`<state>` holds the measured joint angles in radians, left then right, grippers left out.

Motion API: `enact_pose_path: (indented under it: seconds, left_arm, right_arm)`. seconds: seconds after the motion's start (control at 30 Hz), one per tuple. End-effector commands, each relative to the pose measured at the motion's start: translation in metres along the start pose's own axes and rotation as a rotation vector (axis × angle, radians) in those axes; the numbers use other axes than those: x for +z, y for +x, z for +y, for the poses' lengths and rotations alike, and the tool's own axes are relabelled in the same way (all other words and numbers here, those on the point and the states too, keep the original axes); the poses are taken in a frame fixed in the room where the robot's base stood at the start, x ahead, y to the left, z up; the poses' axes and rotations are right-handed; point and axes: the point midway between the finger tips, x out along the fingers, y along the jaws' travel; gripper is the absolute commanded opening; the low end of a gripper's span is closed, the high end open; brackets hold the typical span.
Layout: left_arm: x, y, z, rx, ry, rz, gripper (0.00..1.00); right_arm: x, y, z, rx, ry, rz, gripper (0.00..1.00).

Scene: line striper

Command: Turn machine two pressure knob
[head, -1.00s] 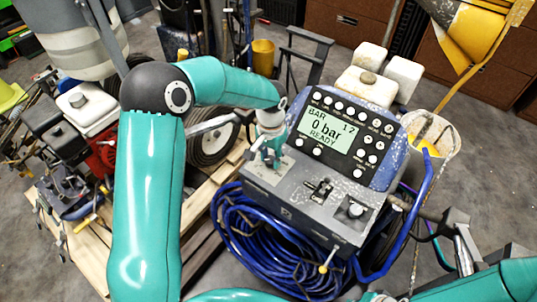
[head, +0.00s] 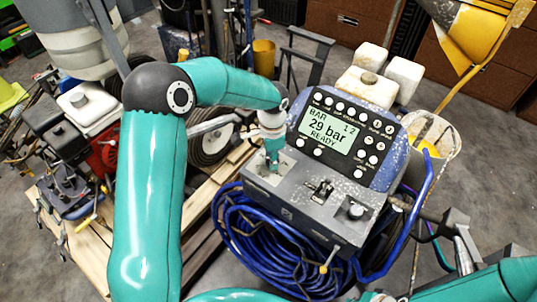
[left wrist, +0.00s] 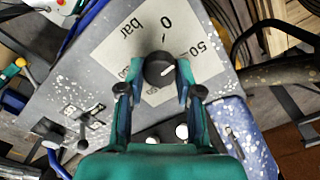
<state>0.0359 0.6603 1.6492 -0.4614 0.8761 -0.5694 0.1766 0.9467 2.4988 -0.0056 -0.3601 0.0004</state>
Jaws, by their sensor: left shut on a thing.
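The striper control box has a screen (head: 326,132) that reads "BAR 1 2", "29 bar" and "READY". My left gripper (head: 272,168) points down at the left end of the grey panel and hides the knob there. In the left wrist view the round dark pressure knob (left wrist: 158,69) sits on a pale dial plate (left wrist: 128,45) marked "0", "50" and "bar". The fingers of my left gripper (left wrist: 158,82) are around the knob, one on each side, and shut on it.
A coiled blue hose (head: 255,245) hangs below the box. A white bucket (head: 435,135) stands to the right, and wooden pallet boards (head: 95,262) lie at the left.

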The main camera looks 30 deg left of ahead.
Motion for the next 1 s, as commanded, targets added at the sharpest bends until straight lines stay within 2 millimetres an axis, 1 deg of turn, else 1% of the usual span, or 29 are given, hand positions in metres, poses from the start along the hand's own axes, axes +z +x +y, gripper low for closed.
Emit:
enact_pose_path:
  seconds: [0.03, 0.2, 0.43, 0.7, 1.0]
  left_arm:
    - [0.0015, -0.0024, -0.0037, -0.008, 0.039, 0.0, 0.0]
    - [0.0014, -0.0026, -0.004, -0.009, 0.174, 0.0, 0.0]
    - [0.0012, -0.0028, -0.0044, -0.01, 0.299, 0.0, 0.0]
    - [0.0008, -0.0029, -0.005, -0.012, 0.359, 0.001, 0.0]
    - [0.0004, -0.0033, -0.0056, -0.014, 0.363, 0.002, 0.0]
  right_arm:
    - [0.0, -0.0014, -0.0005, 0.0, 0.0, 0.0, 0.0]
    - [0.0, -0.0034, -0.0012, 0.0, 0.0, 0.0, 0.0]
    - [0.0, -0.0052, -0.0019, 0.0, 0.0, 0.0, 0.0]
    - [0.0, -0.006, -0.0021, 0.0, 0.0, 0.0, 0.0]
    - [0.0, -0.006, -0.0021, 0.0, 0.0, 0.0, 0.0]
